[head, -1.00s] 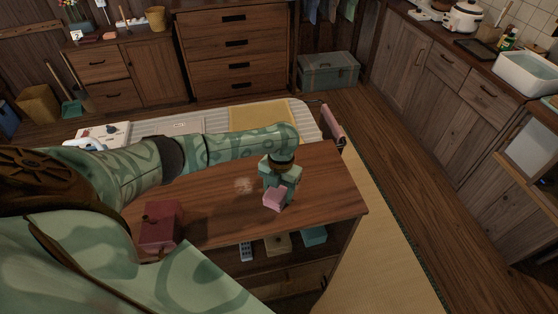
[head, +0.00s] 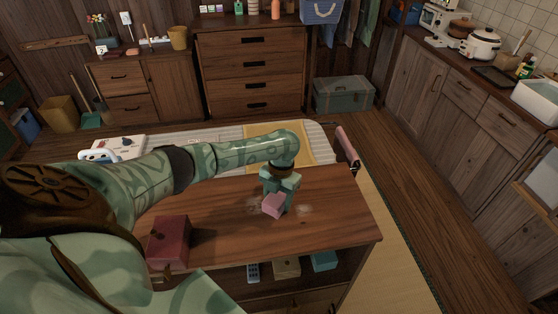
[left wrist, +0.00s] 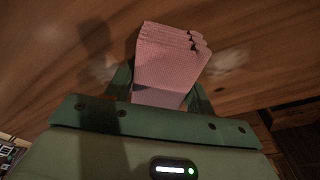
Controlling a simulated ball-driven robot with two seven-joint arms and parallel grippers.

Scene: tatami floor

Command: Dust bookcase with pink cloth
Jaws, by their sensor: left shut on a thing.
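My left gripper (head: 278,198) is shut on the folded pink cloth (head: 273,206) at the bookcase top. In the left wrist view the pink cloth (left wrist: 170,55) sticks out between the green fingers. Pale dust patches show on both sides of it, one on the right (head: 304,210) and one on the left (head: 253,206). I cannot tell whether the cloth touches the wood. My right gripper is not in view.
A dark red box (head: 169,240) stands on the bookcase top at the left. Small boxes, including a teal one (head: 324,261), and a grey remote (head: 253,272) sit on the shelf below. A bed (head: 230,136) lies behind. The top's right end is clear.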

